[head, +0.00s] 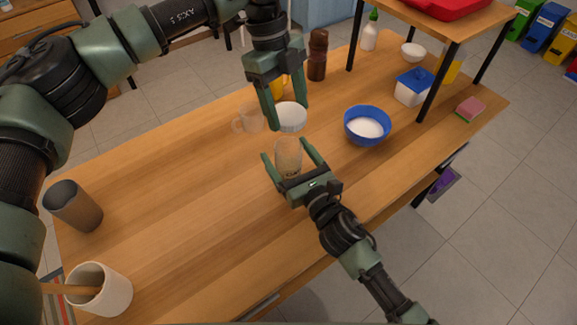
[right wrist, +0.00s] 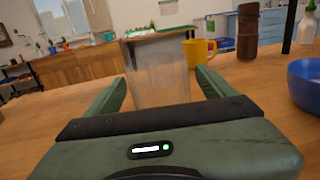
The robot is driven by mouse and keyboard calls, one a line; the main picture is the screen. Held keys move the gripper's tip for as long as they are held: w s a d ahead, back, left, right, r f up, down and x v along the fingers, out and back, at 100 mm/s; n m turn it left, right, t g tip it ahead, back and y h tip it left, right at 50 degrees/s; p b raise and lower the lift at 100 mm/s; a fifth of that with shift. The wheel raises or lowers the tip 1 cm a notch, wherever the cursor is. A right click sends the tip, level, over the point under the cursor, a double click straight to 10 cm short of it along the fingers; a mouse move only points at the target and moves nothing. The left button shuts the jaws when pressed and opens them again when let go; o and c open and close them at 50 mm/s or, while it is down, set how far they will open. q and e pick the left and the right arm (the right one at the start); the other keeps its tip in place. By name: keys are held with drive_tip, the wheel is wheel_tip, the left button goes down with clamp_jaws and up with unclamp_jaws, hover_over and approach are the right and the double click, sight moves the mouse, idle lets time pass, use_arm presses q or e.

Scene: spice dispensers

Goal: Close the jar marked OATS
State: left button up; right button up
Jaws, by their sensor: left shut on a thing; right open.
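My left gripper (head: 287,115) points down and is shut on the lid. My right gripper (head: 285,150) is open, with its fingers on either side of the jar; I cannot tell whether they touch it. In the right wrist view the jar (right wrist: 160,82) stands between the fingers.
A clear glass mug (head: 250,118) stands left of the lid. A blue bowl of white contents (head: 367,126) is to the right, and a brown mill (head: 317,55) behind. A dark cup (head: 73,206) and white pot (head: 112,292) stand at left. The table's middle left is clear.

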clamp_jaws()
use_arm(q)
drive_tip(key=shift+f, duration=2.45)
drive_tip(key=shift+f, duration=0.9)
drive_tip(key=shift+f, duration=0.6)
